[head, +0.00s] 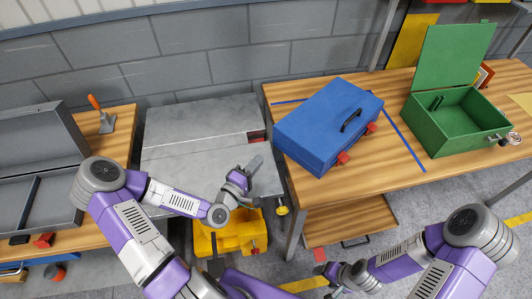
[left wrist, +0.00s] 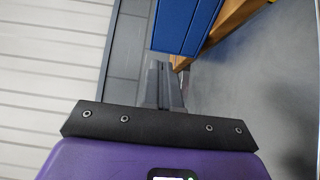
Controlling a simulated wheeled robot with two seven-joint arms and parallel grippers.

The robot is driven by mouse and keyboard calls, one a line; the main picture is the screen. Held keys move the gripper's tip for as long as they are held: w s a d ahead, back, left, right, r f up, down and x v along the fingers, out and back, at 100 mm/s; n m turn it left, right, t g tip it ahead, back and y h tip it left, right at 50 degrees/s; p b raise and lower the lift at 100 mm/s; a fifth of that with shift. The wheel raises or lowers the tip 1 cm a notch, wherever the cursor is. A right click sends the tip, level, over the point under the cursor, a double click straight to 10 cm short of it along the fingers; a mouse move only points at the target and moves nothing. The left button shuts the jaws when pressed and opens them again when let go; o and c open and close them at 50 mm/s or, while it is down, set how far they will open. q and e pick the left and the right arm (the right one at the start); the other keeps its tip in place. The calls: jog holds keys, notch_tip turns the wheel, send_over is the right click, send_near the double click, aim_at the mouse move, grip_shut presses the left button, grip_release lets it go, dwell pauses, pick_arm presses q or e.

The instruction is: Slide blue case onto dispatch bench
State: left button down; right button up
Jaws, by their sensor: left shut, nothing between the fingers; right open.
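The blue case (head: 322,118) lies closed on the wooden bench (head: 400,163) at the right in the head view, its black handle (head: 351,119) and red latches facing right and front. Its left corner is at or close to the bench's left edge. Blue tape lines show behind and to the right of it. My left gripper (head: 252,168) is shut and empty, left of the case and apart from it, over the grey table. In the left wrist view its fingers (left wrist: 163,85) point toward the blue case (left wrist: 185,25). My right gripper (head: 328,268) is open, low in front of the bench.
An open green box (head: 455,120) stands on the bench's right. A wooden drawer (head: 350,220) stands out below.

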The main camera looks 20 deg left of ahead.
pick_arm(q)
send_near(287, 139)
jog(key=w, duration=0.1)
jog(key=w+a, duration=0.1)
jog(key=w, duration=0.2)
jog(key=shift+w+a, duration=0.3)
jog(key=shift+a, duration=0.1)
jog(key=shift+w+d+b, duration=0.15)
jog(key=shift+w+d, duration=0.15)
jog(key=shift+d, duration=0.2)
jog(key=shift+w+d+b, duration=0.15)
jog(key=shift+w+d, duration=0.1)
jog(key=shift+d, duration=0.3)
jog(key=shift+w+d, duration=0.35)
jog(key=shift+d, duration=0.05)
pick_arm(e)
jog(key=shift+s+f, duration=0.2)
jog(key=shift+f, duration=0.3)
